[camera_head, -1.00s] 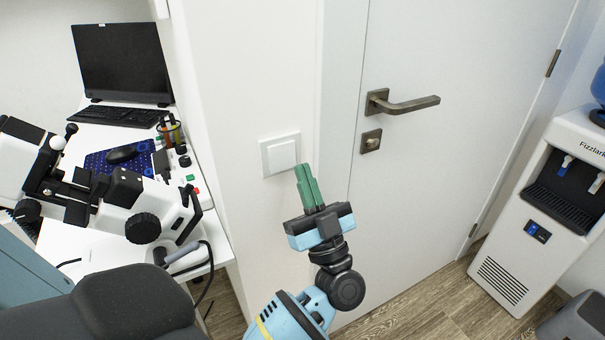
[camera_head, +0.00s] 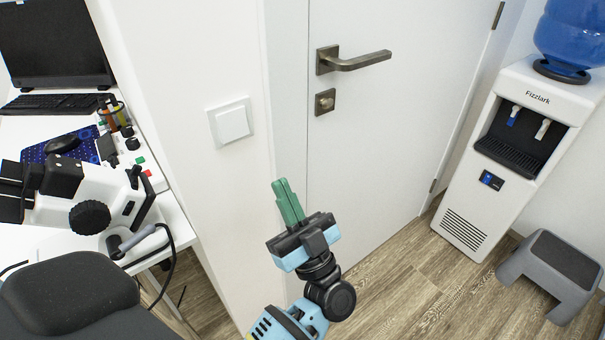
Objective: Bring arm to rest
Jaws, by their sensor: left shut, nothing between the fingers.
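My left gripper (camera_head: 284,187) has two green fingers pressed together, with nothing between them. It is in the lower middle of the head view, pointing up, in front of the wall edge beside the door. A white light switch (camera_head: 231,122) is on the wall up and left of the fingertips, and the gripper appears apart from it. My blue and black arm reaches up from the bottom edge. My right gripper is not in view.
A closed white door (camera_head: 400,130) with a metal handle (camera_head: 353,60) is behind the gripper. A water dispenser (camera_head: 515,140) and a grey step stool (camera_head: 556,268) stand at the right. At the left are a white desk (camera_head: 172,222), a microscope (camera_head: 85,195) and a dark chair (camera_head: 70,292). Wooden floor shows at the lower right.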

